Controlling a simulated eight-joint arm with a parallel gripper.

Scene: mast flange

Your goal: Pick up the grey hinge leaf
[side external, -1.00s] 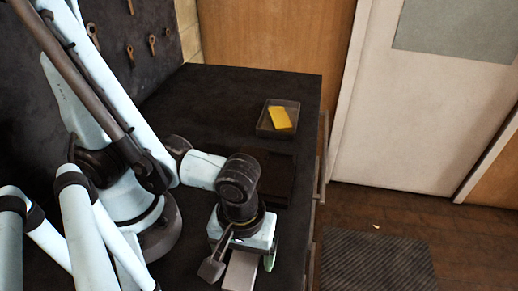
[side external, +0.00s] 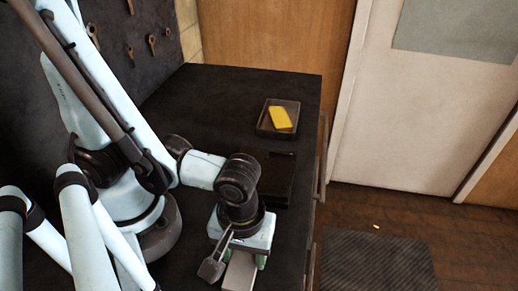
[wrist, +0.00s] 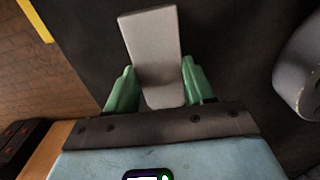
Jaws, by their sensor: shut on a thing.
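The grey hinge leaf (wrist: 155,50) is a flat, pale grey rectangular plate. In the wrist view its near end sits between the two green fingers of my gripper (wrist: 157,92), which is shut on it. In the side view the hinge leaf (side external: 240,272) sticks out below my gripper (side external: 243,262) towards the bottom edge of the picture. Whether it touches the bench top is hard to tell.
A tray (side external: 265,126) with a yellow block (side external: 281,118) stands towards the back right of the dark bench (side external: 235,90). A dark flat plate (side external: 278,180) lies nearer my gripper. Tools hang on the left wall panel. A grey cylinder (wrist: 302,75) shows at right in the wrist view.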

